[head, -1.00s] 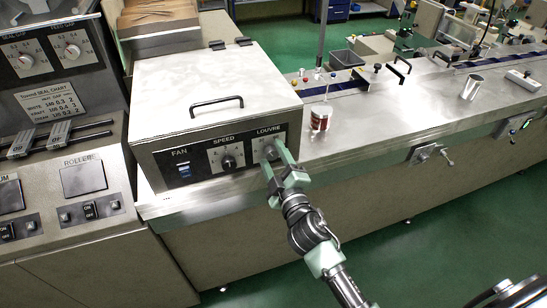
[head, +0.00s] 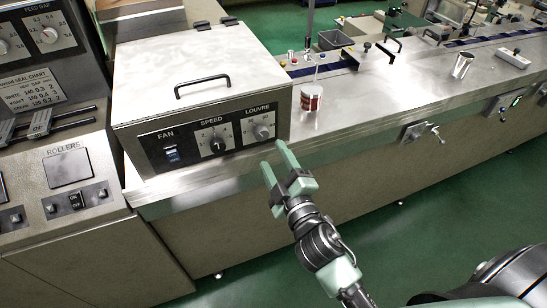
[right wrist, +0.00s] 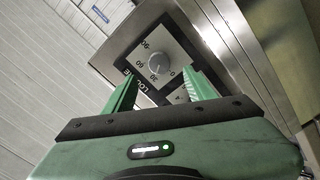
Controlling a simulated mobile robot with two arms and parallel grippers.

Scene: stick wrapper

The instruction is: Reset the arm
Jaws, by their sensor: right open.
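My right gripper (head: 274,162) is open and empty, with green fingers apart. It is just in front of the metal control box (head: 190,80), below and clear of the louvre knob (head: 262,132). In the right wrist view the louvre dial (right wrist: 160,62) shows beyond the open fingers (right wrist: 160,90), with nothing between them. The speed knob (head: 217,144) and the fan switch (head: 172,155) are on the same black panel. My left gripper is not in view.
A metal cup (head: 461,66) stands farther right. A roller console (head: 75,165) is at the left. Green floor (head: 400,240) lies open in front of the counter.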

